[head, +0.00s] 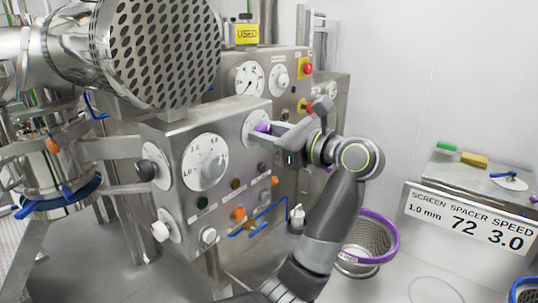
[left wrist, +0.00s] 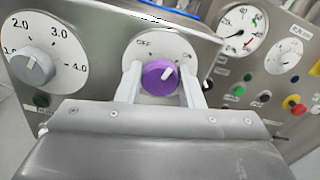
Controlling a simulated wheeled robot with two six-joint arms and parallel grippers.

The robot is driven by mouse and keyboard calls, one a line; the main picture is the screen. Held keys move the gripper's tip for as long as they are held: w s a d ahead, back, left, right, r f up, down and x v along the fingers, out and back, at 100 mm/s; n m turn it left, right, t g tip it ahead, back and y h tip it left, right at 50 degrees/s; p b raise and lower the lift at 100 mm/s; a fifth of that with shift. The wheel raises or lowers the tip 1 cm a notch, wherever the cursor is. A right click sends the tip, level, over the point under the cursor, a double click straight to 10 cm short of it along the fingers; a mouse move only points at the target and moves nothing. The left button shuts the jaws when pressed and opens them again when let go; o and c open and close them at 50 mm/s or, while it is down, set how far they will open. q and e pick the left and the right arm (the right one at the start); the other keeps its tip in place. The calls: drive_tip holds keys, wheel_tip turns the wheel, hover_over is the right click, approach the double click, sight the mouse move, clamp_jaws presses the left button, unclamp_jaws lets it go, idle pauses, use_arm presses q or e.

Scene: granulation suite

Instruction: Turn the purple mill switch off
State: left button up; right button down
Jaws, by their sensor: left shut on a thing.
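The purple mill switch (left wrist: 158,80) is a round knob on a white dial plate on the steel panel. Its white pointer mark leans up and right, toward the right-hand label, away from the OFF label (left wrist: 143,42) at upper left. In the head view the knob (head: 263,128) is partly hidden by my gripper. My left gripper (head: 266,134) reaches the panel from the right and is shut on the knob, with one finger on each side of it in the left wrist view (left wrist: 162,88). My right gripper is in neither view.
A grey speed dial (head: 208,163) is left of the switch. A gauge (head: 247,79) and a red emergency button (head: 308,69) sit on the panel behind. A purple-rimmed basket screen (head: 378,238) stands at lower right. A steel box with a sign (head: 470,215) stands at right.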

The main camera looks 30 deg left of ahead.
use_arm(q)
drive_tip(key=shift+f+n+b, duration=0.15)
drive_tip(key=shift+n+b, duration=5.45)
drive_tip(key=shift+n, duration=0.4)
drive_tip(key=shift+s, duration=0.1)
drive_tip(key=o, duration=1)
drive_tip(key=shift+d, duration=0.1)
